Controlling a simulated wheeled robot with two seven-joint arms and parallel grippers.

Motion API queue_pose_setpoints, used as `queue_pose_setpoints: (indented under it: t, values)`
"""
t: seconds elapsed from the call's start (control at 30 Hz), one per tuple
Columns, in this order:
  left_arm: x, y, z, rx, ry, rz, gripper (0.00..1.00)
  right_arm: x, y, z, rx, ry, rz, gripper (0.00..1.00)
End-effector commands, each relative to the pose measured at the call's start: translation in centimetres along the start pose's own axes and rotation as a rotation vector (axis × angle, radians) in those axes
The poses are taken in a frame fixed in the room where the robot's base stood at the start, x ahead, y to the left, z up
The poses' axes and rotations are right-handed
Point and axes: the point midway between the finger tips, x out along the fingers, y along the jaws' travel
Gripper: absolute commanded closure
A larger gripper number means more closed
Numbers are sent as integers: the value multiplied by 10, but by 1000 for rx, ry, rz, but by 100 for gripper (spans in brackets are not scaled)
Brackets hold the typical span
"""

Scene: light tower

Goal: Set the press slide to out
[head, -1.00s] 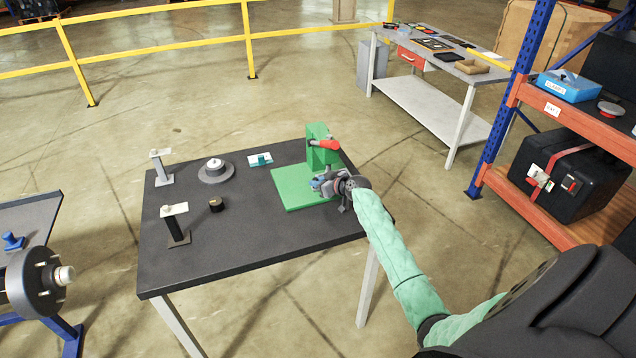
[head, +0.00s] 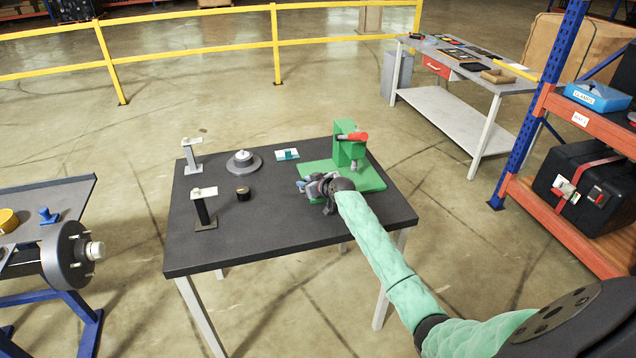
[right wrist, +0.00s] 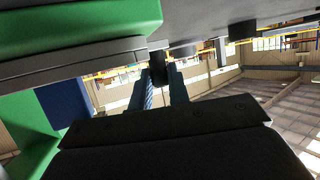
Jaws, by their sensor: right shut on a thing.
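The green press (head: 347,152), with a red handle (head: 357,137), stands on its green base (head: 372,180) on the black table. My right gripper (head: 302,186) is low over the table at the front left edge of that base. In the right wrist view its fingers (right wrist: 161,88) are closed around a small dark piece (right wrist: 157,68), which looks like the slide's grip. A grey plate (right wrist: 85,66) lies along the green block there. My gripper hides most of the slide in the head view. My left gripper is out of view.
The black table (head: 270,228) also holds two stands (head: 204,210) (head: 192,157), a round grey flanged part (head: 243,163), a small dark cylinder (head: 243,193) and a white-and-teal piece (head: 287,154). The table's front middle is clear. An orange-and-blue rack (head: 535,125) stands to the right.

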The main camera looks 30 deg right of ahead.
Motion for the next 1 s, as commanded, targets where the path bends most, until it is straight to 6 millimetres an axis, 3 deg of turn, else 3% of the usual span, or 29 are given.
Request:
queue_pose_setpoints:
  t: [0.3, 0.33, 0.43, 0.87, 1.0]
  values:
    - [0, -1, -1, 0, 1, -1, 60, 2, -6, -1, 2, 1, -4, 100]
    - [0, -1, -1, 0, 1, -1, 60, 2, -6, -1, 2, 1, -4, 80]
    - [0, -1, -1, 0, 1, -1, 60, 2, -6, -1, 1, 1, -4, 61]
    - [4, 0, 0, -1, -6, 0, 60, -7, -4, 1, -2, 1, -1, 60]
    - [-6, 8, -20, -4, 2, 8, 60, -26, -4, 3, -4, 0, -2, 60]
